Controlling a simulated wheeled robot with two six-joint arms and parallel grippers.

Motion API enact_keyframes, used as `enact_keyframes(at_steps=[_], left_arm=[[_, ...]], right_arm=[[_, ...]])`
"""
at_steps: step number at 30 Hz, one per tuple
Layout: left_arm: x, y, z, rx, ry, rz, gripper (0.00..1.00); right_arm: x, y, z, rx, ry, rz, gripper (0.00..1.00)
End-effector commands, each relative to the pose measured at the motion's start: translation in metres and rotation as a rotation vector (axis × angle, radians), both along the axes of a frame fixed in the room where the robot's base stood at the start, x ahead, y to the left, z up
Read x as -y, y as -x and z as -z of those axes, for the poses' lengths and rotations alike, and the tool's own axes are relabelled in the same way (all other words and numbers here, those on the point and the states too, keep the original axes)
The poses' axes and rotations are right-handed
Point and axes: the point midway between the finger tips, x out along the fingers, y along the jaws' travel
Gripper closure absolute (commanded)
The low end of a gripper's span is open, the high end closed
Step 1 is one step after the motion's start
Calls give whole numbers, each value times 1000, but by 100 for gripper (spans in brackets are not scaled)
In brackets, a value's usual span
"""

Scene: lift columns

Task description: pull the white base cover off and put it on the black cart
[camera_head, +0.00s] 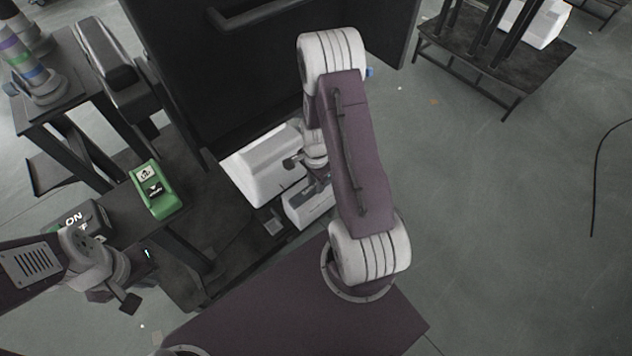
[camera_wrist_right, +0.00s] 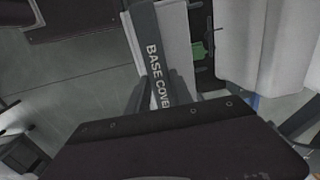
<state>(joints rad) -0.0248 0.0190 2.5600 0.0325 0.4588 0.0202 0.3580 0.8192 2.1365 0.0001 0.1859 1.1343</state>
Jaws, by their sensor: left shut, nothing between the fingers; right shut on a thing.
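The white base cover (camera_head: 262,170) sits low in the middle of the head view, below a tall black panel. My right gripper (camera_head: 297,160) reaches down to it, its fingertips partly hidden by my arm. In the right wrist view my right gripper (camera_wrist_right: 160,98) is shut on a dark strip lettered BASE COVER (camera_wrist_right: 155,60), with white surface beside it. My left gripper (camera_head: 130,302) is shut and empty at the lower left, apart from the cover. I cannot tell for certain which black structure is the black cart; the black panel with a handle (camera_head: 265,15) may belong to it.
A green device (camera_head: 154,189) and a black ON switch box (camera_head: 78,222) stand on a dark bench at left. A smaller white box (camera_head: 308,206) is beside the cover. A black table (camera_head: 470,62) stands at the upper right. Grey floor (camera_head: 500,230) at right is mostly clear, with a cable.

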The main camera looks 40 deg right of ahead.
Motion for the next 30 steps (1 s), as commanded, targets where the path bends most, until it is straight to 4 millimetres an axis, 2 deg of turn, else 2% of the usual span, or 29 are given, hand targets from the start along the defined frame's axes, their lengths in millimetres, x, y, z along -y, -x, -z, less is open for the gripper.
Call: enact_keyframes(at_steps=[1, 30], left_arm=[[0, 0, -7, 0, 0, 0, 100], [0, 0, -64, 0, 0, 0, 100]], right_arm=[[0, 0, -7, 1, 0, 0, 100], [0, 0, -67, 0, 0, 0, 100]])
